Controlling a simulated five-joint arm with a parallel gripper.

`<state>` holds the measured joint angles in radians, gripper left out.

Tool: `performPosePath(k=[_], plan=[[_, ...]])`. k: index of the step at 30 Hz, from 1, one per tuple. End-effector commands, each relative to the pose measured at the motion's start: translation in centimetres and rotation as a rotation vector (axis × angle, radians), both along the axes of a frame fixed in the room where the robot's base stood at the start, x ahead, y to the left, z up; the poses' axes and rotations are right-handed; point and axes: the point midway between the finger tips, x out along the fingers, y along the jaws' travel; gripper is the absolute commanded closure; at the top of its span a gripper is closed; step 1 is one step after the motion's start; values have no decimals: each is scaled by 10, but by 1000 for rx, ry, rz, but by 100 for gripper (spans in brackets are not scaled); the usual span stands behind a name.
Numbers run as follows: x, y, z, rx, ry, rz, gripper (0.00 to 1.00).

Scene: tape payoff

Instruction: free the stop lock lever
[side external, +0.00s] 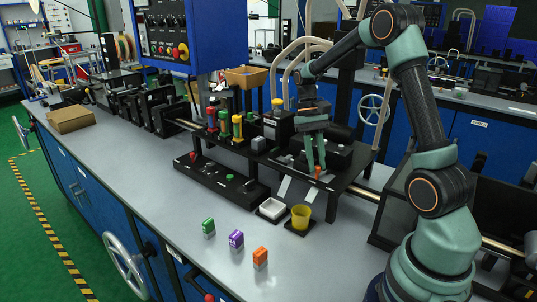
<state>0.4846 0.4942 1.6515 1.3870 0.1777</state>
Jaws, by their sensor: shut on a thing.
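My gripper (315,166) points down over the black raised platform (340,184), right of the picture's middle. Its green fingers are close together at a small orange-red piece (318,172), which looks like the top of the stop lock lever. The gripper appears shut on it. The fingers and the small size hide the lever's lower part, so I cannot tell its angle or whether it is locked.
A black control box (222,180) lies to the left. Green (208,226), purple (236,239) and orange (260,256) blocks stand on the grey bench, with clear room left of them.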

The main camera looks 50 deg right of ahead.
Motion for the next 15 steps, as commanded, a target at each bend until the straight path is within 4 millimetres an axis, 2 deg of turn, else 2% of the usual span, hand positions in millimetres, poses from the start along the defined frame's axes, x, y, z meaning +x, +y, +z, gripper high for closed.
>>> performPosePath(k=[1, 2, 3, 4, 15], plan=[[1, -5, 0, -6, -10, -12, 100], [1, -5, 0, -6, -11, -11, 65], [1, -5, 0, -6, -10, -11, 50], [1, -5, 0, -5, -11, -10, 47], [2, -3, 3, -3, -7, -6, 47]])
